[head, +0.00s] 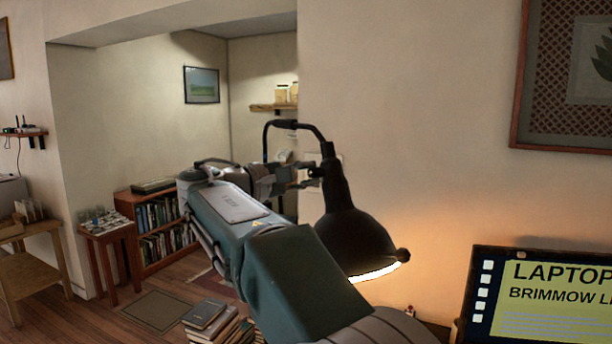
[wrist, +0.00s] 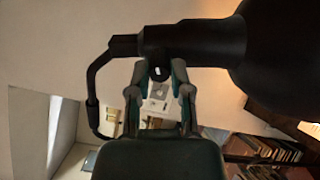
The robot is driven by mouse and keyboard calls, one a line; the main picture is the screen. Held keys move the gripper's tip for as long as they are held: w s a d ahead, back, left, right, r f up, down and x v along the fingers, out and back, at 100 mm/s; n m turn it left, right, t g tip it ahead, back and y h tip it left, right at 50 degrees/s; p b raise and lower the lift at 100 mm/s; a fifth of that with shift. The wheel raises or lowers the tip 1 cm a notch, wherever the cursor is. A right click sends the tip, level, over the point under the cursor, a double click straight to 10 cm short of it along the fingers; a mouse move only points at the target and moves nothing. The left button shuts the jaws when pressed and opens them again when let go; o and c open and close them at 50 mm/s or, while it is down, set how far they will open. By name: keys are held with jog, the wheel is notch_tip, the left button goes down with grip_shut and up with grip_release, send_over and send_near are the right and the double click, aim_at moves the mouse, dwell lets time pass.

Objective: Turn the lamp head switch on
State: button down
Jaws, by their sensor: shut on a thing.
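The black desk lamp head (head: 350,232) hangs from its curved arm (head: 305,127) in front of the wall. Its rim glows bright and warm light falls on the wall beside it. In the wrist view the lamp head (wrist: 280,45) fills the upper right, with its dark neck across the top. The small dark lamp head switch (wrist: 158,70), with a white mark, sticks out below the neck. My gripper (wrist: 160,80) has a finger on each side of the switch and is shut on it. In the head view my gripper (head: 311,176) touches the lamp neck from the left; the switch is mostly hidden there.
A laptop screen (head: 545,300) stands at lower right. A framed picture (head: 565,80) hangs on the right wall. A bookcase (head: 160,235), a small side table (head: 107,232) and a pile of books (head: 210,318) are at left. The wall above the lamp is clear.

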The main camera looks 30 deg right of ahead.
jog(key=shift+m, duration=1.2)
jog(key=c, duration=0.5)
grip_release()
jog(key=shift+c, duration=0.2)
jog(key=s+a, duration=0.1)
jog(key=a, duration=1.1)
jog(key=shift+f, duration=0.2)
